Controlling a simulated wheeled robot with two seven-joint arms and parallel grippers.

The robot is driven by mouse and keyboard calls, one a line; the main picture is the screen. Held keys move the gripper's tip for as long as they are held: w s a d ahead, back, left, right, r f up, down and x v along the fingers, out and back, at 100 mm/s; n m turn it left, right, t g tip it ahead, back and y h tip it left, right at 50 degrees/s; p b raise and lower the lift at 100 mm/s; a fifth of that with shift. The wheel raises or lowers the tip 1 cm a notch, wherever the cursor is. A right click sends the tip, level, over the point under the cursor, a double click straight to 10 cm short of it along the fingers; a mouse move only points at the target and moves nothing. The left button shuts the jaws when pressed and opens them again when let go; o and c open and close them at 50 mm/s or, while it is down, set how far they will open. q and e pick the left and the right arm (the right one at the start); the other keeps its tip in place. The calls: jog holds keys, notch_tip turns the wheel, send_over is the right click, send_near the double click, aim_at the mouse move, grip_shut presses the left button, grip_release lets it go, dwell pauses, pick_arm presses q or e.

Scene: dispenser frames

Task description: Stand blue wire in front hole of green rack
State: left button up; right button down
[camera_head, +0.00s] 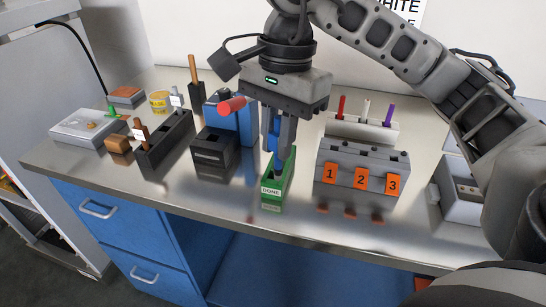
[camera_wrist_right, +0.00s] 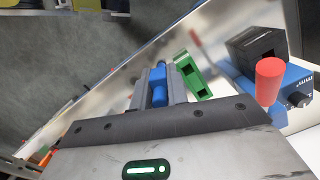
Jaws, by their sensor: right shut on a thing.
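The green rack (camera_head: 270,190), labelled DONE, stands near the middle of the bench. It also shows in the right wrist view (camera_wrist_right: 187,72), with square openings on its top. My right gripper (camera_head: 280,160) points down over the rack and is shut on the blue wire (camera_head: 272,132). The wire also shows between the fingers in the right wrist view (camera_wrist_right: 158,88). It hangs roughly upright in line with the fingers. Its lower end is hidden in the head view, so I cannot tell whether it is inside a hole. My left gripper is not in view.
A blue device with a red cylinder (camera_head: 231,105) and a black block (camera_head: 213,150) stand left of the rack. A grey block numbered 1, 2, 3 (camera_head: 345,160) stands right, before a white holder (camera_head: 350,128) of coloured pieces. A black rack (camera_head: 165,142) stands farther left.

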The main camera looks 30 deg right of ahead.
jog(key=w+d+f, duration=0.2)
jog(key=w+f, duration=0.1)
jog(key=w+d+f, duration=0.1)
jog(key=w+f, duration=0.1)
jog(key=shift+f+p, duration=0.15)
jog(key=shift+p, duration=0.15)
jog(key=f, duration=0.1)
jog(key=w+f, duration=0.1)
jog(key=f+p, duration=0.1)
jog(key=f, duration=0.1)
jog(key=shift+w+d+f, duration=0.1)
jog(key=shift+w+d, duration=0.05)
jog(key=shift+d, duration=0.25)
jog(key=shift+f, duration=0.25)
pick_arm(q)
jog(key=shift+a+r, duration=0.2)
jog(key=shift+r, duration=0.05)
pick_arm(e)
jog(key=shift+f, duration=0.2)
jog(key=c, duration=1.4)
grip_release()
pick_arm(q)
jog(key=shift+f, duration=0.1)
pick_arm(e)
jog(key=shift+o, duration=0.2)
